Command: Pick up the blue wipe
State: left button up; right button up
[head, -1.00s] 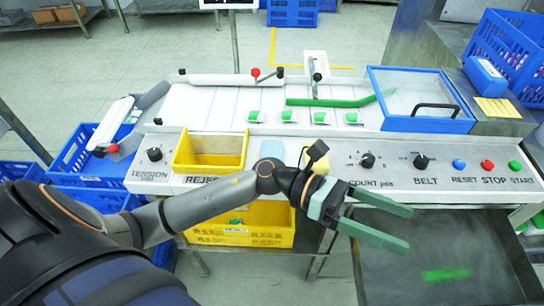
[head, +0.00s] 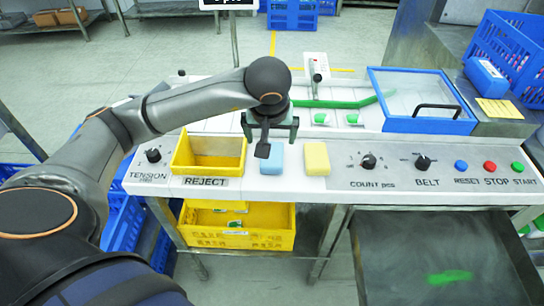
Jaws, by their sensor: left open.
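The blue wipe (head: 270,159) is a light blue block lying on the front panel, between the yellow reject bin and a yellow block. My left gripper (head: 270,136) points down just behind and above the blue wipe as seen in the head view. Its two green fingers are apart, with nothing seen between them. The far part of the wipe is partly covered by a dark part of my gripper, and I cannot tell the exact height gap. My right gripper does not show.
The yellow block (head: 316,158) lies close to the right of the wipe. The yellow reject bin (head: 209,168) stands to its left. Knobs, including the count knob (head: 368,162), and coloured buttons stick up farther right. A blue-framed clear cover (head: 420,126) is behind them.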

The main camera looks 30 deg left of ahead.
pick_arm(q)
send_over(272, 155)
jog(key=s+d, duration=0.1)
jog(key=s, duration=0.1)
notch_tip(272, 155, down, 5)
jog(key=shift+w+r, duration=0.1)
jog(key=p+x, duration=0.1)
jog(key=x, duration=0.4)
jog(key=shift+f, duration=0.25)
jog(key=shift+f+b, duration=0.25)
jog(key=shift+b, duration=0.15)
jog(key=c, duration=1.3)
jog(key=shift+o, duration=0.2)
